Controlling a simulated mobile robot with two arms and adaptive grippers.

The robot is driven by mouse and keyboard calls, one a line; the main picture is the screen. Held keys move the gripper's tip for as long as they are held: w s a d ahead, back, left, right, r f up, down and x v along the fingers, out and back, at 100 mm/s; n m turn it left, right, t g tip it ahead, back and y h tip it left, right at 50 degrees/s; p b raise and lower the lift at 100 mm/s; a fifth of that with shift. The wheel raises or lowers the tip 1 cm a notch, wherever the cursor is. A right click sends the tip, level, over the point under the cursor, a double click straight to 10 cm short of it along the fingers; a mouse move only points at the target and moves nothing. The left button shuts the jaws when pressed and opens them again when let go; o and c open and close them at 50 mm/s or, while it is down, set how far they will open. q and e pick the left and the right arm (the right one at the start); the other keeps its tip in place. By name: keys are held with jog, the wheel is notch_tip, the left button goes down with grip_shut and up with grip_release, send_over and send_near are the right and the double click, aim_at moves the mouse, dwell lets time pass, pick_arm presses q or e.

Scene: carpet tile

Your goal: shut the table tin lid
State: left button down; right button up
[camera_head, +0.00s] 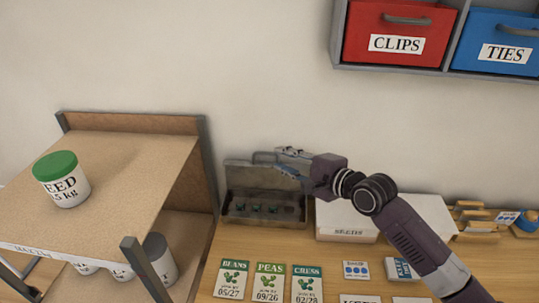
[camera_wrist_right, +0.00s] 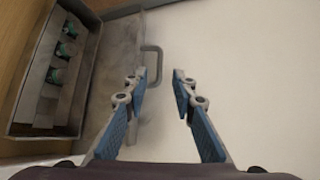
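The grey metal tin (camera_head: 236,212) stands on the wooden table against the wall, with small green-topped items inside. Its lid (camera_head: 241,176) is open and stands up at the back. A loop handle (camera_head: 264,156) is on the lid's top edge. My right gripper (camera_head: 283,158) is beside the lid's right upper part and hides some of it. In the right wrist view, the gripper (camera_wrist_right: 159,78) is open with nothing between its fingers. The lid handle (camera_wrist_right: 155,65) shows just beyond the left fingertip; I cannot tell whether they touch. My left gripper is not in view.
A white box (camera_head: 345,222) stands right of the tin, partly behind my arm. Seed packets (camera_head: 270,280) and small cards lie in front. A shelf unit (camera_head: 120,150) with a green-lidded tub (camera_head: 62,180) is at left. Red and blue bins (camera_head: 395,35) hang above right.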

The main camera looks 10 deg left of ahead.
aim_at(269, 154)
jog(key=shift+p+x, duration=0.35)
jog(key=shift+x, duration=2.4)
grip_shut()
